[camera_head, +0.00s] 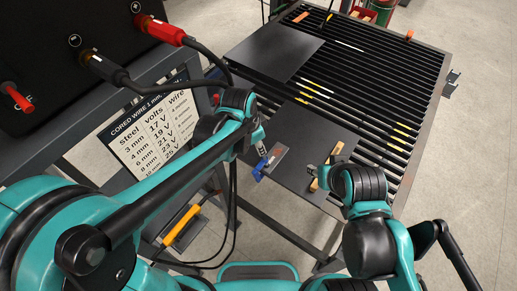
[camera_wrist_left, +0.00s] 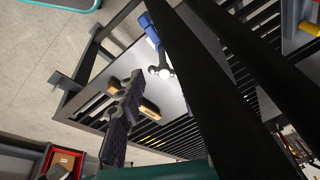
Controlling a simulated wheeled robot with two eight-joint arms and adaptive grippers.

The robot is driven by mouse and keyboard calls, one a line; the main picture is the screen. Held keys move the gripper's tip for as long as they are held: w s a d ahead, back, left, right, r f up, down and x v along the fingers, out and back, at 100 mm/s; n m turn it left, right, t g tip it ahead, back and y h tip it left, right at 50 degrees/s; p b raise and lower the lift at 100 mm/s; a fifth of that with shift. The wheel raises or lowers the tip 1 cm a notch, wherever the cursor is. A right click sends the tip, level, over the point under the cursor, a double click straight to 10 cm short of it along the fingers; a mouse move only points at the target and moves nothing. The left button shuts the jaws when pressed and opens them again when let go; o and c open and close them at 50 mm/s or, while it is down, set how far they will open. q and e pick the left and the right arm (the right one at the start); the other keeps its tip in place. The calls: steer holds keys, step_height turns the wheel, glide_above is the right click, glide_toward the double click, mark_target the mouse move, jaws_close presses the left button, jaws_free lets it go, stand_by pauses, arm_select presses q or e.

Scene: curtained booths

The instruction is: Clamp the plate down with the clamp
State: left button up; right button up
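A dark flat plate (camera_head: 310,128) lies on the near end of the slatted table. A blue part also shows in the left wrist view (camera_wrist_left: 150,30). My right gripper (camera_head: 316,177) is low over the plate's right side, in front of a wooden piece (camera_head: 337,149). Its fingertips are too small to tell their opening.
A second dark plate (camera_head: 274,52) lies farther back on the slatted table (camera_head: 415,70). A black machine with red and black plugs (camera_head: 160,30) stands at left, above a printed chart (camera_head: 155,130). Black cables hang beside the table's left side. Open floor lies to the right.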

arm_select(q)
steer(key=shift+n, duration=0.7)
steer(key=n, duration=1.2)
steer(key=shift+w, duration=0.1)
steer(key=shift+w+d+r, duration=0.1)
steer(key=shift+w+d, duration=0.2)
steer(key=shift+w, duration=0.05)
steer(key=shift+b, duration=0.4)
